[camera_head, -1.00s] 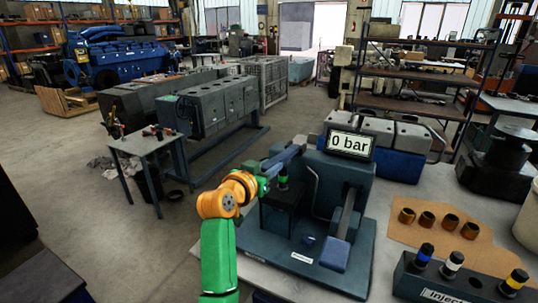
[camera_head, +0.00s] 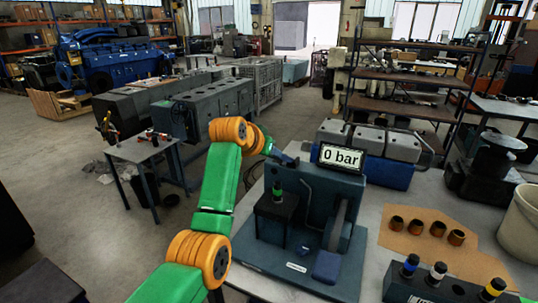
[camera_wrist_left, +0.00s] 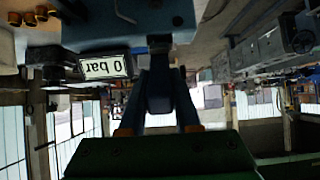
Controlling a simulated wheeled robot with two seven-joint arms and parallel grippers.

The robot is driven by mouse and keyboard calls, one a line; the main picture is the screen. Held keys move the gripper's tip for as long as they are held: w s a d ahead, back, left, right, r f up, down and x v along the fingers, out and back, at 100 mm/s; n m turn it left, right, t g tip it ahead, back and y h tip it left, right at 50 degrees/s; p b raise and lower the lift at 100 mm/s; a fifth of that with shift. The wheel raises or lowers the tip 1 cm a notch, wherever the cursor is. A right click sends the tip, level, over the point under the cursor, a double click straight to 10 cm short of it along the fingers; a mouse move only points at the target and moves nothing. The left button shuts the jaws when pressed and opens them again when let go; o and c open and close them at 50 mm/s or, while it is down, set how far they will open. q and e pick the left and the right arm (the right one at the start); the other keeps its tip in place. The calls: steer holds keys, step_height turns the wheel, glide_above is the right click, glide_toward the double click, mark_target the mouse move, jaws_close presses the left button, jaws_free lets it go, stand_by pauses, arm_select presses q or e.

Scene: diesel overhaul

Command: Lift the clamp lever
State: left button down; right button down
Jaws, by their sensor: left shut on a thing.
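The test stand (camera_head: 318,205) is a dark blue-grey block on a base plate, with a "0 bar" display (camera_head: 341,157) on top. My left gripper (camera_head: 286,158) is at the stand's upper left corner, left of the display. In the left wrist view, which is upside down, its two dark fingers (camera_wrist_left: 160,98) are shut around the grey-blue clamp lever (camera_wrist_left: 159,84). The lever runs from between the fingers to the stand. In the head view the lever and fingertips are small and hard to separate. My right gripper is not in view.
A dark block with a green-banded injector (camera_head: 277,194) stands at the stand's left front. A paddle-like handle (camera_head: 327,266) is at its right front. Copper-coloured rings (camera_head: 437,229) and an injector rack (camera_head: 432,290) lie to the right.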

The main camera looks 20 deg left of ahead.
arm_select(q)
steer(key=shift+r, duration=0.2)
steer(key=c, duration=0.6)
jaws_free()
steer(key=shift+w+f, duration=0.1)
steer(key=shift+f, duration=0.05)
